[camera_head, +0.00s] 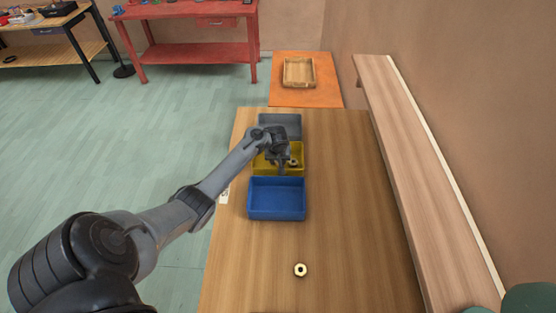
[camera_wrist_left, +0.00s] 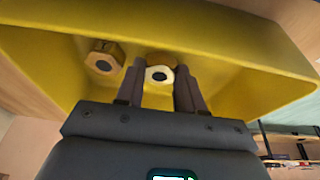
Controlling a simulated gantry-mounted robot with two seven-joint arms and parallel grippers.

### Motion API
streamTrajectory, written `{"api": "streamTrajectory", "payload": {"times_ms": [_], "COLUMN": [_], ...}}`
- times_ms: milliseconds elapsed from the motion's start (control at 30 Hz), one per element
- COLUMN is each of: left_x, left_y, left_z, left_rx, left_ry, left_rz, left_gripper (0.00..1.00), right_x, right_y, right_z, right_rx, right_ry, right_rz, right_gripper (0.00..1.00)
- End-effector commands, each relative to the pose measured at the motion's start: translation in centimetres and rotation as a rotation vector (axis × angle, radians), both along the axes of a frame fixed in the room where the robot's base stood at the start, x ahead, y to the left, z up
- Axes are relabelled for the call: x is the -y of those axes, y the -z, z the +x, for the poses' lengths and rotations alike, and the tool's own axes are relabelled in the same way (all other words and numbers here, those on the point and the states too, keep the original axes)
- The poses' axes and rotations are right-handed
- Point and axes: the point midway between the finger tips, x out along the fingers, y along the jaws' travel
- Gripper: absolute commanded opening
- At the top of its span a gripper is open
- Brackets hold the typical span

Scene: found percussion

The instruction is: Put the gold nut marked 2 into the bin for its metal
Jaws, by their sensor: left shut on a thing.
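My left gripper (camera_head: 281,165) is down at the yellow bin (camera_head: 260,166), the middle of three bins in a row. In the left wrist view its fingers (camera_wrist_left: 161,80) are shut on a nut (camera_wrist_left: 159,76), with a pale face, a dark hole and a browner top edge. Its mark cannot be read. The yellow bin's inside (camera_wrist_left: 230,75) surrounds the fingertips. Another gold nut (camera_wrist_left: 104,57) lies in this bin, left of the fingers, with a dark mark on its top; it also shows in the head view (camera_head: 293,163). My right gripper is out of view.
A grey bin (camera_head: 280,120) stands behind the yellow one and an empty blue bin (camera_head: 277,199) in front. A wooden tray (camera_head: 299,72) sits on an orange surface. The table's right side is clear.

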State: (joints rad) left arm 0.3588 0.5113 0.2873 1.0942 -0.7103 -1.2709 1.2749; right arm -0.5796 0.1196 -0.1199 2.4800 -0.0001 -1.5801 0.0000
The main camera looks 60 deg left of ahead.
Motion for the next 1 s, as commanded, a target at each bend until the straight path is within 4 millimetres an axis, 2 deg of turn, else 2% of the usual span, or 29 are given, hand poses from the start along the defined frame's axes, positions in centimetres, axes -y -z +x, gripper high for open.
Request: {"api": "streamTrajectory", "payload": {"times_ms": [33,100,367,533,667,1000], "left_x": [0.0,0.0,0.0,0.2,0.7,2.2], "left_y": [0.1,0.1,0.1,-0.9,-2.6,-8.5], "left_z": [0.0,0.0,0.0,-0.1,-0.3,-1.3], "left_rx": [0.0,-0.001,-0.001,0.0,0.002,0.002], "left_ry": [0.0,0.0,0.001,0.001,0.002,0.001], "left_rz": [0.0,-0.001,-0.001,-0.001,-0.002,-0.002], "left_gripper": [0.4,0.48,0.48,0.48,0.48,0.48], "right_x": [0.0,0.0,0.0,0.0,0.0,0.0], "right_y": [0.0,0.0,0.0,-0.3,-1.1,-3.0], "right_z": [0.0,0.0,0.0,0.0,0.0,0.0], "right_rx": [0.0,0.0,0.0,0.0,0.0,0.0], "right_ry": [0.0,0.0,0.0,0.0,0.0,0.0], "right_rz": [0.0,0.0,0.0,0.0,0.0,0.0], "right_gripper": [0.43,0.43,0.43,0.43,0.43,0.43]}}
